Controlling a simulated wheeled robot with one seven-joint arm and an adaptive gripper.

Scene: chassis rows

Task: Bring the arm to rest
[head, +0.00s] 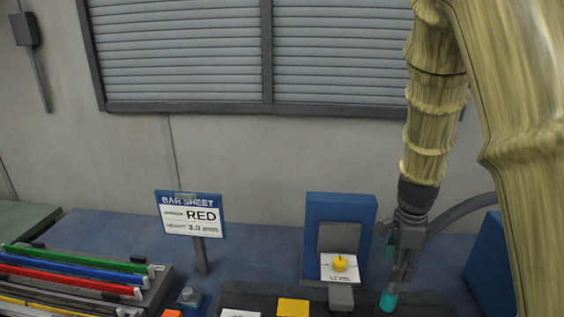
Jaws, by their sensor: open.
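My arm (436,110), with a wood-like, ringed surface, comes down along the right side of the head view. My gripper (389,299) hangs at its end, pointing down, near the bottom edge of the picture. It is open, with a teal fingertip showing low down; I see nothing held in it. It is just right of the blue stand (340,205), over or beside the dark base at the front. Whether the fingertips touch anything cannot be told.
A sign (190,214) reads "BAR SHEET", "RED" and "3.0 mm". Green, blue and red bars (65,285) lie in a rack at left. A yellow block (293,308) lies in front. A blue block (486,262) stands at right.

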